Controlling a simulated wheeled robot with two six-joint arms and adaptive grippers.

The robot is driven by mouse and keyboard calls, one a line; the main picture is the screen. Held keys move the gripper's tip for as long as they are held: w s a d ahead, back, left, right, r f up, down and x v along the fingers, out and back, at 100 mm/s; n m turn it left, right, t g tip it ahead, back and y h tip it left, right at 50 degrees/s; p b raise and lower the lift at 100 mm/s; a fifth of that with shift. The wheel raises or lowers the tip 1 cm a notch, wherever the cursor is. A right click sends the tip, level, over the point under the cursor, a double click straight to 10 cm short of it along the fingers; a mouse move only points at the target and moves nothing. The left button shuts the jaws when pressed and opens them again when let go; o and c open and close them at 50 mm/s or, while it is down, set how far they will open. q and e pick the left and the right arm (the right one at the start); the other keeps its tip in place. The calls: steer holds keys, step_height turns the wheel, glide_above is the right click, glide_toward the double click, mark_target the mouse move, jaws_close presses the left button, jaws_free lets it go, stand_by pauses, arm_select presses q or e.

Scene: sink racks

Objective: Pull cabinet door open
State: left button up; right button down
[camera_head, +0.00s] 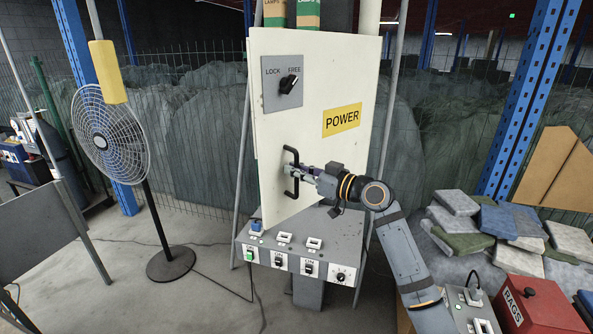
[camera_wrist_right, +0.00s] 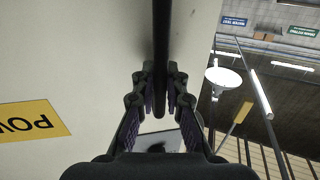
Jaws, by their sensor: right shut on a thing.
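The cream cabinet door (camera_head: 310,100) stands upright in the middle of the head view, with a yellow POWER label (camera_head: 342,120) and a LOCK/FREE knob (camera_head: 288,85) on its face. Its black vertical bar handle (camera_head: 291,185) is near the lower left edge. My right gripper (camera_head: 297,171) reaches in from the right and is shut on the handle. In the right wrist view the handle (camera_wrist_right: 161,50) runs between the two fingers (camera_wrist_right: 161,90). The cabinet door (camera_wrist_right: 70,60) fills the left of that view. I cannot tell how far the door is open. My left gripper is not in view.
A grey control panel (camera_head: 299,254) with switches sits below the door. A standing fan (camera_head: 110,135) is at the left. Folded rags (camera_head: 490,220) and a red RAGS box (camera_head: 535,305) are at the right. The floor at left has free room.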

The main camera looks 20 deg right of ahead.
steer(key=s+d+n+g+y+b, duration=0.4)
steer(key=s+d+b, duration=1.1)
steer(key=b, duration=0.7)
steer(key=shift+d+g+b, duration=0.3)
steer(key=shift+g+b, duration=0.1)
steer(key=c, duration=1.4)
jaws_free()
